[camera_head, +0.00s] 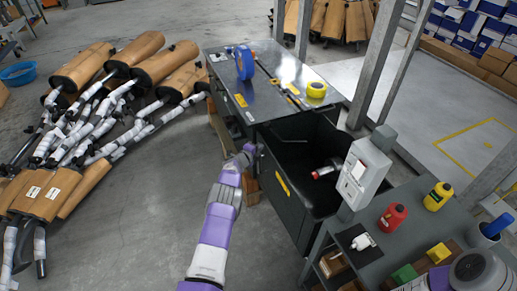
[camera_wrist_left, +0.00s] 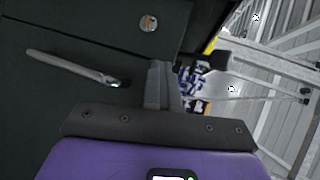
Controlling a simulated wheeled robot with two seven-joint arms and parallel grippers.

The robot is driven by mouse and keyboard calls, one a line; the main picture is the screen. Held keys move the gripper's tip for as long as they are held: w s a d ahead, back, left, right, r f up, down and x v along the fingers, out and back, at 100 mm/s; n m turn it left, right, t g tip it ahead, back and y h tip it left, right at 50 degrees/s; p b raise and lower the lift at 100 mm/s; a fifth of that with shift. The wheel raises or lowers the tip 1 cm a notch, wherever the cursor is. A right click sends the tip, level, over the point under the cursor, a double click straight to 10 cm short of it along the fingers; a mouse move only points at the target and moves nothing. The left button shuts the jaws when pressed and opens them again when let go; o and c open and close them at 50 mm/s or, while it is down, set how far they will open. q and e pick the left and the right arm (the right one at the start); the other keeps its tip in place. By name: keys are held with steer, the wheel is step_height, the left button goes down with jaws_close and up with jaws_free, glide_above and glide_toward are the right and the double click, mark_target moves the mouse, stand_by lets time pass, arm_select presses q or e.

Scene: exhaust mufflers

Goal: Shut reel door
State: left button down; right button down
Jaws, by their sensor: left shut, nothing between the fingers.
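A dark panel with a silver bar handle (camera_wrist_left: 75,69) and a round lock (camera_wrist_left: 148,23) fills the left of the left wrist view. I take this dark panel (camera_wrist_left: 40,110) for the reel door, but cannot tell how far it stands open. My left gripper (camera_head: 252,150) is at the left side of a black open-topped bin (camera_head: 284,200), near the dark cabinet's (camera_head: 222,95) front corner. In the left wrist view the gripper's fingers (camera_wrist_left: 167,84) are shut and empty, just right of the handle and apart from it. My right gripper is not in view.
A grey post-mounted box (camera_head: 364,170) and a bench (camera_head: 408,225) with bottles stand right. Mufflers (camera_head: 95,72) lie on the left; the floor between is clear.

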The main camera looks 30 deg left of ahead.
arm_select(q)
steer(key=shift+w+d+r, duration=0.25)
steer(key=shift+d+r, duration=0.05)
steer(key=shift+d, duration=0.25)
steer(key=s+a+r+p, duration=0.2)
steer(key=s+a+p, duration=0.2)
steer(key=s+a, duration=0.6)
steer(key=shift+s+r, duration=0.2)
steer(key=shift+s, duration=0.15)
steer(key=shift+f, duration=0.1)
